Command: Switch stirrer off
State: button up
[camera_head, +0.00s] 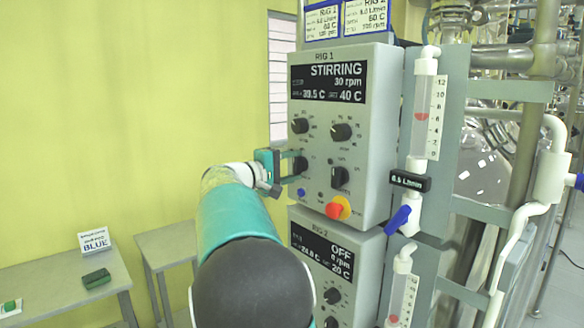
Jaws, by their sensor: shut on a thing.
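The RIG 1 control box (368,75) is a grey panel. Its display (328,84) reads STIRRING, 30 rpm, 39.5 C and 40 C. Two black knobs sit under the display, an upper left one (299,126) and an upper right one (341,132). A lower left black knob (301,165) and a larger black switch (341,177) sit below them. My gripper (295,166), at the end of my teal and white arm, reaches the panel from the left. It is shut on the lower left knob, whose labels are too small to read.
A red button (335,211) on a yellow base and a small blue button (301,192) sit below. The RIG 2 box (350,240), reading OFF, is underneath. A flowmeter (425,115) and blue valve handle (398,220) stand right. Tables (60,275) stand left.

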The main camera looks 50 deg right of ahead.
dwell(0.4)
jog(key=o, duration=1)
jog(key=shift+a, duration=0.15)
jog(key=v, duration=1.3)
jog(key=shift+a, duration=0.25)
jog(key=s+a+f+n+t+y, duration=0.1)
jog(key=s+a+f+t+y, duration=0.2)
jog(key=s+a+f+y, duration=0.2)
jog(key=s+a+f+t+y, duration=0.3)
jog(key=s+a+f+y, duration=0.3)
jog(key=a, duration=1.2)
jog(key=s+a+f+n+t+y, duration=0.1)
jog(key=s+a+f+t+y, duration=0.2)
jog(key=a+f, duration=0.9)
jog(key=s+y, duration=0.3)
jog(key=shift+a+f+n+t+y, duration=0.2)
jog(key=shift+f+n+t+y, duration=0.1)
